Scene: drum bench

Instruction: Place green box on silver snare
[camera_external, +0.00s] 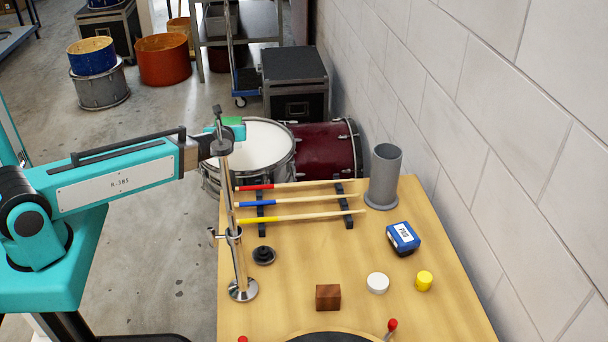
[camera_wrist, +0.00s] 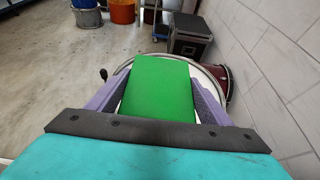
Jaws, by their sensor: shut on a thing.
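The green box (camera_wrist: 158,88) is between the two purple fingers of my gripper (camera_wrist: 160,98) in the wrist view. My gripper is shut on it. In the external view the green box (camera_external: 235,128) shows in part above the silver snare (camera_external: 262,150), near its left rim; the stand pole and my wrist hide some of it. The snare has a white head and stands past the far edge of the bench. I cannot tell whether the box touches the head.
A chrome stand (camera_external: 240,262) rises from the bench close to my wrist. A dark red drum (camera_external: 328,150) sits right of the snare. Three coloured sticks (camera_external: 300,200) lie on a rack; a grey cylinder (camera_external: 383,178) and a blue box (camera_external: 403,238) stand on the bench.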

